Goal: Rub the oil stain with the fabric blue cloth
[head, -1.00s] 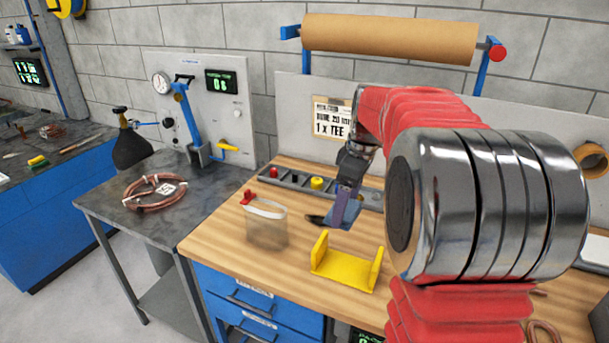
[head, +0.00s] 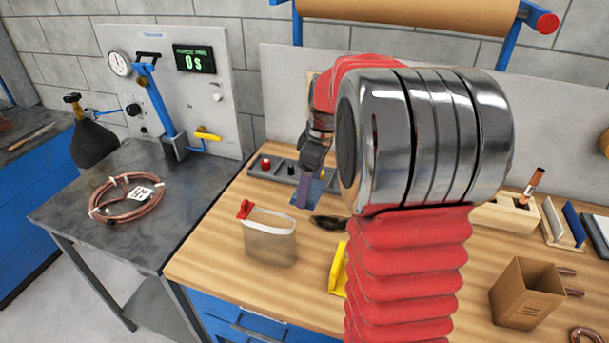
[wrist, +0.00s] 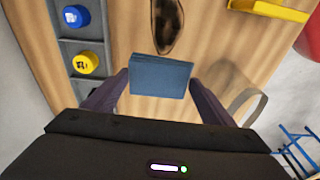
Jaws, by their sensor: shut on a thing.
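My gripper (head: 305,188) is shut on the folded blue cloth (head: 317,187), over the wooden bench. In the wrist view, the cloth (wrist: 161,76) spans between the two purple fingers of my gripper (wrist: 160,86). The dark brown oil stain (head: 328,222) lies on the bench, in front of and to the right of the cloth in the head view. In the wrist view, the stain (wrist: 168,26) shows just beyond the cloth's far edge, with a small gap of wood between. I cannot tell whether the cloth touches the bench.
A grey tray (wrist: 76,47) with colored caps lies beside my gripper. A clear bag (head: 270,238) with a red clip and a yellow bracket (head: 339,272) stand nearby. A cardboard box (head: 524,292) is at the right. My arm hides the bench's middle.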

